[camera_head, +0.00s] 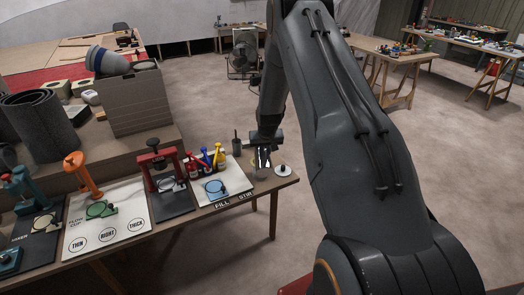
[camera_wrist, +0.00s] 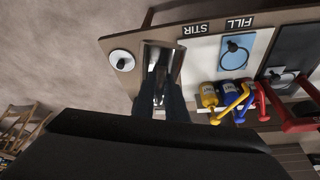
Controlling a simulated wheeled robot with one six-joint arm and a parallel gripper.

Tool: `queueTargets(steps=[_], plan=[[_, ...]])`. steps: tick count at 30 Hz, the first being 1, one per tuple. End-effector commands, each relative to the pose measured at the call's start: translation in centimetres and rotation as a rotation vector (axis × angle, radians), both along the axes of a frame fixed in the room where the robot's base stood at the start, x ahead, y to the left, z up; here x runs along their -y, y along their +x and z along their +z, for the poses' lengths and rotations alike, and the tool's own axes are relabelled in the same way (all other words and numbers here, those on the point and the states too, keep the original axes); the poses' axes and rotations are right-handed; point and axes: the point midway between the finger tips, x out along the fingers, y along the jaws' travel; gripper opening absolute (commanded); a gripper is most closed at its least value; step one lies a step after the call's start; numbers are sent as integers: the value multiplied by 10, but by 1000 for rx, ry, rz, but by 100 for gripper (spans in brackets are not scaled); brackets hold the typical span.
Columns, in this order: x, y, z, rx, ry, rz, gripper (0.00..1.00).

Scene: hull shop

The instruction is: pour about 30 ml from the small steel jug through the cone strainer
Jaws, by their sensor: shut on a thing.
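My gripper (camera_wrist: 159,92) is shut on the small steel jug (camera_wrist: 163,56), whose shiny wall shows between and beyond the dark fingers in the wrist view. In the head view the gripper (camera_head: 263,153) is at the right end of the bench, with the jug (camera_head: 261,172) partly hidden below it. I cannot tell whether the jug touches the bench, or what is inside it. I cannot make out the cone strainer for certain in either view.
A white disc with a black knob (camera_head: 282,170) lies right of the jug, near the bench edge. A blue pad (camera_head: 215,188) lies on the white FILL/STIR board (camera_head: 238,186). Yellow, blue and red bottles (camera_head: 205,160) stand behind it. A red-framed stand (camera_head: 168,170) is farther left.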

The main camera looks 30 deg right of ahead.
Motion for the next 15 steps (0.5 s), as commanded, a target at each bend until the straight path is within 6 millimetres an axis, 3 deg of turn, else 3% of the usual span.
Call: queueTargets(steps=[1, 15], plan=[[2, 8, -2, 2, -1, -1, 0], [5, 16, 5, -59, 19, -2, 0]])
